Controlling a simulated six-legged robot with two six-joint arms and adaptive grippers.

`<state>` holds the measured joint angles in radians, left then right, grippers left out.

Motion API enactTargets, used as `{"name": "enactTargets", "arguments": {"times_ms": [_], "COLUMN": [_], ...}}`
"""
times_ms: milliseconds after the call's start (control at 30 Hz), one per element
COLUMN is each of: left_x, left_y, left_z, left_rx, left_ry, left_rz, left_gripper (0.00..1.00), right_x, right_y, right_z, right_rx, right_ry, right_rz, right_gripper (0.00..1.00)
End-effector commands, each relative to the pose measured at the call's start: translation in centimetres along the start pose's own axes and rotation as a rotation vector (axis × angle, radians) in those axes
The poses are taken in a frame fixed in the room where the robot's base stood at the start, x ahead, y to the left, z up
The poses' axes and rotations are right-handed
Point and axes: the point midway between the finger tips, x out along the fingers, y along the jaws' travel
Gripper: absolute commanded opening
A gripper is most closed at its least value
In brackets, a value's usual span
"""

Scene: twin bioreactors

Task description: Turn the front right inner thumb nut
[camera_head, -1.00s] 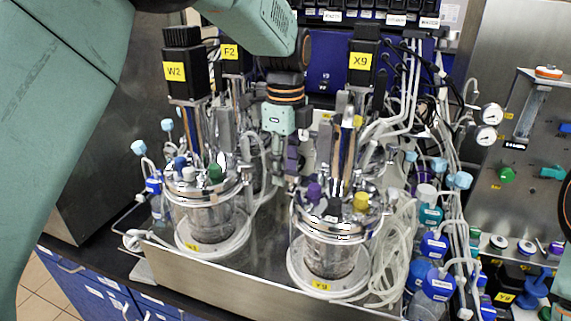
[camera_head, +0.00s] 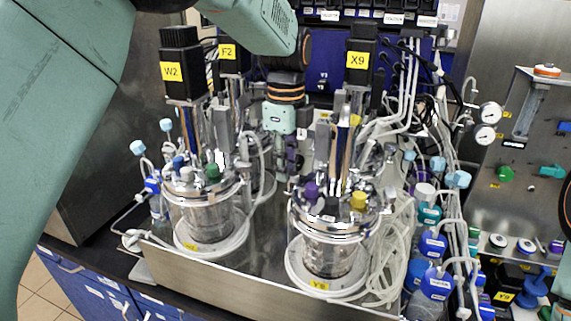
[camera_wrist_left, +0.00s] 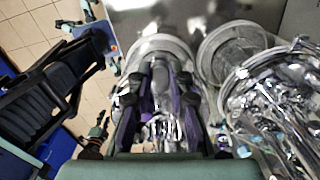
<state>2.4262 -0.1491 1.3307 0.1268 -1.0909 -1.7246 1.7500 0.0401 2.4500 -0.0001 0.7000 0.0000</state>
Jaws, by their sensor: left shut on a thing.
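The front right glass vessel (camera_head: 328,262), with a yellow Y9 label at its base, stands on the steel tray and has a metal lid with purple and yellow caps. My left gripper (camera_head: 287,178) points down behind and left of this lid, between the vessels, in the head view. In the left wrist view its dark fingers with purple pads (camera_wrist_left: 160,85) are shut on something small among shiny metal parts. The thumb nut itself is hidden or too small to make out. My right gripper is out of view.
The front left vessel (camera_head: 205,222) stands beside it. Tall black motors (camera_head: 361,62) rise behind the lids. Loose clear tubing (camera_head: 397,240) and blue-capped bottles (camera_head: 435,245) crowd the right side. The front of the steel tray (camera_head: 250,282) is bare.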

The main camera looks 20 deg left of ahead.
Motion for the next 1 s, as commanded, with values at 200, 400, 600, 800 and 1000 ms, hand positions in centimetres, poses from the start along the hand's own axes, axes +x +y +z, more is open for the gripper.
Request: {"name": "enactTargets", "arguments": {"times_ms": [200,400,600,800,1000], "left_x": [0.07,0.08,0.08,0.07,0.05], "left_y": [0.13,0.21,0.29,0.35,0.38], "left_z": [-0.10,-0.14,-0.19,-0.24,-0.31], "left_rx": [-0.089,-0.248,-0.438,-0.628,-0.818], "left_ry": [0.002,0.003,0.003,0.003,0.003], "left_rz": [0.004,0.004,0.004,0.004,0.003], "left_gripper": [0.00,0.00,0.00,0.00,0.00], "right_x": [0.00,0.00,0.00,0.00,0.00], "right_y": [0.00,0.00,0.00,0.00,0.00], "right_z": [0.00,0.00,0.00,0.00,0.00], "right_rx": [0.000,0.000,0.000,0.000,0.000], "right_ry": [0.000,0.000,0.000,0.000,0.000], "right_rz": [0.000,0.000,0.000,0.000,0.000], "right_gripper": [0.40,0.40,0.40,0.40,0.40]}}
